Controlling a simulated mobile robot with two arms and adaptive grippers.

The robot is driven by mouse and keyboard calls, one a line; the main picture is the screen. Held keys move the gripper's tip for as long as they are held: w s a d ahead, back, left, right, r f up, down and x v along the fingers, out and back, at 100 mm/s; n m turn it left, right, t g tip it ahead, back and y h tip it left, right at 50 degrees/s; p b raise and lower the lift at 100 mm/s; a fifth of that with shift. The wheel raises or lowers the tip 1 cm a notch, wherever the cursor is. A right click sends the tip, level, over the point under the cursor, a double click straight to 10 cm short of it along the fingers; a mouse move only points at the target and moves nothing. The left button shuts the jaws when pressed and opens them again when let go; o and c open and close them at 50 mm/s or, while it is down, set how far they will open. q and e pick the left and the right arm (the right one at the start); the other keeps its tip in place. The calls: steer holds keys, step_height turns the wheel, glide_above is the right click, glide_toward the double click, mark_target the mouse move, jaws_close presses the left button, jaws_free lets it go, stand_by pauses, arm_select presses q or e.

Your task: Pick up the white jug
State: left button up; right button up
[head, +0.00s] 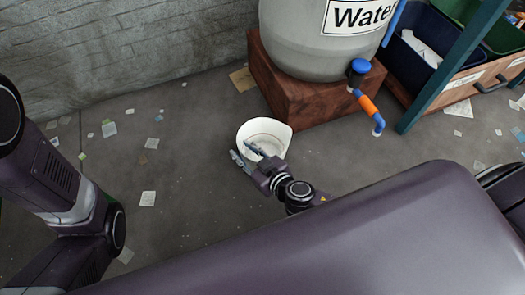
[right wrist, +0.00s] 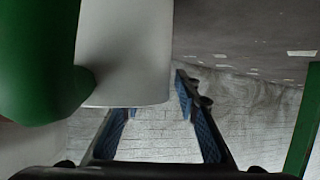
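The white jug (head: 262,131) is at the foot of the water barrel's wooden plinth in the head view, its open top facing up. My right gripper (head: 243,152) is at its near side, with the two fingers apart and overlapping the jug's rim in the picture. In the right wrist view the pale jug wall (right wrist: 125,50) hides part of the left finger, and the right finger (right wrist: 198,115) stands clear of it. A green rounded part (right wrist: 40,60) adjoins the jug there. I cannot tell whether the fingers touch the jug. My left gripper is out of view.
A grey barrel (head: 322,48) marked "Water" stands on a brown plinth (head: 285,85), its blue and orange tap (head: 367,103) hanging out to the right. Bins (head: 425,60) and a teal post (head: 455,65) are at the right. Paper scraps litter the open floor (head: 180,130).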

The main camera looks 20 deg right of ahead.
jaws_close()
steer(key=shift+r, duration=0.2)
stand_by(0.4)
